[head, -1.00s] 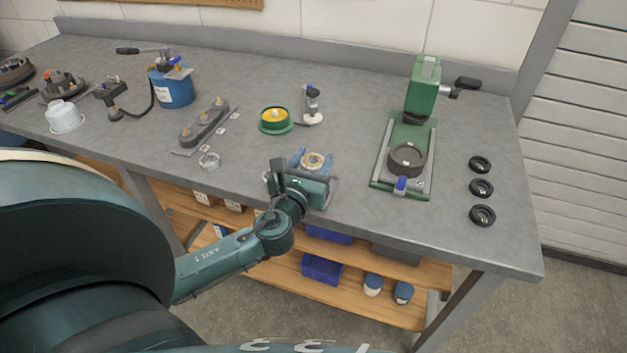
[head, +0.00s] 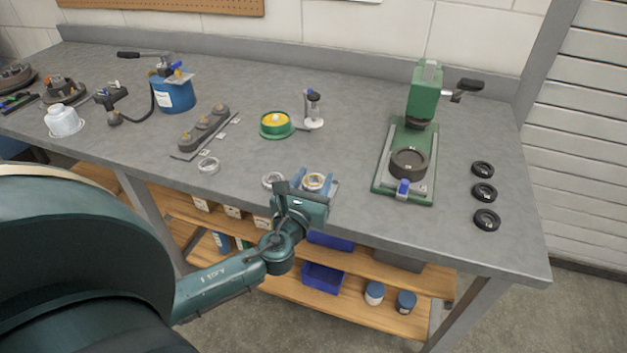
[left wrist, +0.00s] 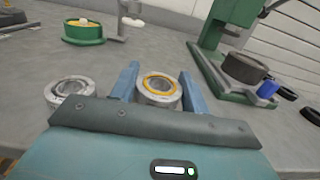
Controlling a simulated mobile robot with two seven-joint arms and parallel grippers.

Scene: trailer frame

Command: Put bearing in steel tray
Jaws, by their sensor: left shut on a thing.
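A silvery bearing with an orange-tan inner ring (head: 313,181) sits between the blue fingers of my left gripper (head: 316,184), near the bench's front edge. In the left wrist view the bearing (left wrist: 158,88) stands between both fingers (left wrist: 160,84), which are shut on it. I cannot tell its height above the bench. A second silvery bearing (head: 272,180) lies just left of the gripper; it also shows in the left wrist view (left wrist: 72,88). Another silvery ring (head: 208,166) lies farther left. I cannot make out a steel tray for certain. My right gripper is not in view.
A green press (head: 422,95) stands on the right, with several black rings (head: 484,192) beyond it. A green-and-yellow round dish (head: 275,125), a small stand (head: 313,112), a long grey fixture (head: 207,130) and a blue can (head: 173,95) stand behind. Bare bench lies between gripper and press.

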